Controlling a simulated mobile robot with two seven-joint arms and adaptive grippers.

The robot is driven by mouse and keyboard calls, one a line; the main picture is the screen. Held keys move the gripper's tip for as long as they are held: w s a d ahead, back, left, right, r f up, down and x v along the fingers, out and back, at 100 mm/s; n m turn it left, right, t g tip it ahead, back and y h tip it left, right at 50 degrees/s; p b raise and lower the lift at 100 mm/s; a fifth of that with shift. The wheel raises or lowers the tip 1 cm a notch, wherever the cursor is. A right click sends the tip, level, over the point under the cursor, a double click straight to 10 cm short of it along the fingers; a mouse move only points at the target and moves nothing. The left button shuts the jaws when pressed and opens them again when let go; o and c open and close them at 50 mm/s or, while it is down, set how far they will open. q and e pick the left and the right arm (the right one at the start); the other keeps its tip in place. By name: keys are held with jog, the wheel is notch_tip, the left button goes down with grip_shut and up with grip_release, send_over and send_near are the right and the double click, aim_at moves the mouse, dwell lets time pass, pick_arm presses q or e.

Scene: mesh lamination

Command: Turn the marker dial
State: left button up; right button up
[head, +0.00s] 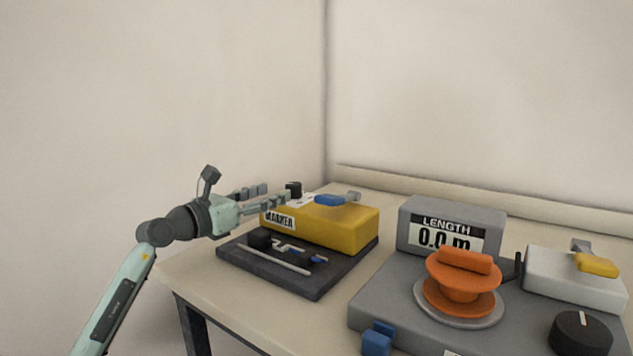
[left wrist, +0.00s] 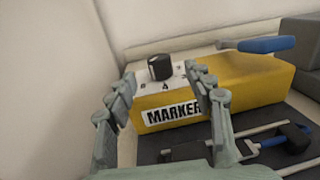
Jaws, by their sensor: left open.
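The marker unit is a yellow box (head: 350,229) with a MARKER label on a dark base, at the left of the table in the head view. Its black dial (left wrist: 160,67) sits on a white scale plate on top of the box. In the head view the dial (head: 293,189) shows just past my left fingers. My left gripper (head: 275,195) is open and level with the box top. In the left wrist view the left gripper's fingers (left wrist: 160,88) stand apart on either side of the dial's line, the dial a little beyond, apparently untouched. My right gripper is not in view.
A blue-handled lever (head: 330,200) is on the yellow box, right of the dial. A grey unit with a LENGTH display (head: 450,232) reading 0.0 m, an orange reel (head: 462,284) and a white box with a yellow lever (head: 596,263) stand to the right. A wall is behind.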

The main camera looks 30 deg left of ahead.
aim_at(287, 187)
pick_arm(q)
jog(key=shift+w, duration=0.3)
jog(key=shift+w+r, duration=0.1)
jog(key=shift+w, duration=0.2)
jog(key=w, duration=0.2)
jog(key=w+d+p, duration=0.1)
jog(key=w, duration=0.2)
jog(key=shift+w, duration=0.35)
jog(key=shift+w+d, duration=0.1)
jog(key=shift+w, duration=0.35)
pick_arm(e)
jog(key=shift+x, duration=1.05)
pick_arm(q)
jog(key=shift+c, duration=0.3)
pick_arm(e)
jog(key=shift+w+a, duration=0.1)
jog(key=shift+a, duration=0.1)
